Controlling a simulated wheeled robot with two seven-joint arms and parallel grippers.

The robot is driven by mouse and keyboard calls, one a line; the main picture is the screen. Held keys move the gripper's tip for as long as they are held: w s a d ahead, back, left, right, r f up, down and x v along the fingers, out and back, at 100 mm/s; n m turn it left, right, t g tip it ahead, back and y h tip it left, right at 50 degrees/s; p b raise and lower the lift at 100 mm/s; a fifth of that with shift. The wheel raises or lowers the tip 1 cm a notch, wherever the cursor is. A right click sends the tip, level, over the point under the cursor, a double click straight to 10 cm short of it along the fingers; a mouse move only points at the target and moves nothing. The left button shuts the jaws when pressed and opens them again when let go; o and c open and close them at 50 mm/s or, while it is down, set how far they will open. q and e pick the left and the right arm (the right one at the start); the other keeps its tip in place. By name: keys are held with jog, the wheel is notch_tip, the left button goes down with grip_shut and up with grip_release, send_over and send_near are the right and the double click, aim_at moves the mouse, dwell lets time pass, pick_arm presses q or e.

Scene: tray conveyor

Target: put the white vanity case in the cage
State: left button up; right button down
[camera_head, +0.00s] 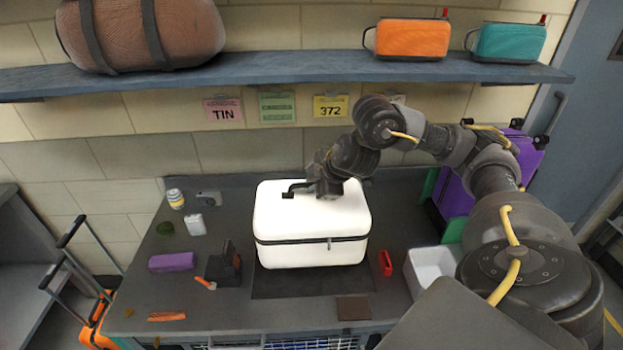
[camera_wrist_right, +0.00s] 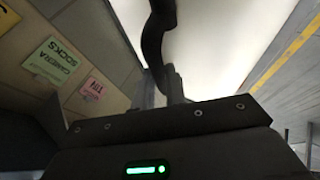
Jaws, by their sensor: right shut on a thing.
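The white vanity case (camera_head: 308,222) stands on the dark mat in the middle of the counter. It is closed, with a dark seam and a small front latch. My right gripper (camera_head: 312,189) is at the top of the case, shut on its dark handle (camera_head: 292,189). In the right wrist view the dark handle (camera_wrist_right: 157,45) runs up from the jaws against the white case (camera_wrist_right: 215,40). Wire mesh that may be the cage (camera_head: 312,343) shows under the counter's front edge, mostly hidden. My left gripper is not in view.
On the counter (camera_head: 215,315) are a purple block (camera_head: 171,262), a dark holder (camera_head: 226,264), a red item (camera_head: 386,263) and a white bin (camera_head: 428,268). A shelf (camera_head: 290,78) with bags runs above. A purple suitcase (camera_head: 508,165) stands at the right.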

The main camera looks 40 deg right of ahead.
jog(key=s+a+r+p, duration=0.1)
jog(key=s+a+p, duration=0.1)
jog(key=s+a+r+p, duration=0.1)
jog(key=s+r+p, duration=0.1)
jog(key=shift+s+a+r, duration=0.15)
jog(key=shift+s+a, duration=0.05)
jog(key=shift+a, duration=0.15)
jog(key=shift+s+a+r+p, duration=0.15)
jog(key=shift+s+a+p, duration=0.55)
jog(key=shift+s+p, duration=0.25)
jog(key=shift+w, duration=0.1)
